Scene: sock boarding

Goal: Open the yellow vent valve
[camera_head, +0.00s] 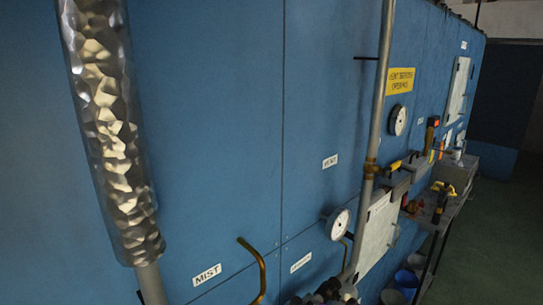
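A short yellow handle (395,165) sticks out beside the grey vertical pipe (378,120), right of its brass fitting (371,167). It looks like the vent valve's lever, but it is small and I cannot tell its position. A yellow sign (400,81) about venting before opening is on the blue wall above it. A second yellow part (444,188) shows farther right, near the shelf; I cannot tell what it is. I cannot make out either gripper.
A shiny lagged pipe (112,130) stands close at left. A bent brass pipe (256,268), a round gauge (339,224) and dark fittings (325,292) are low in front. Buckets (406,280) stand under the shelf at right. Green floor (490,240) is clear at far right.

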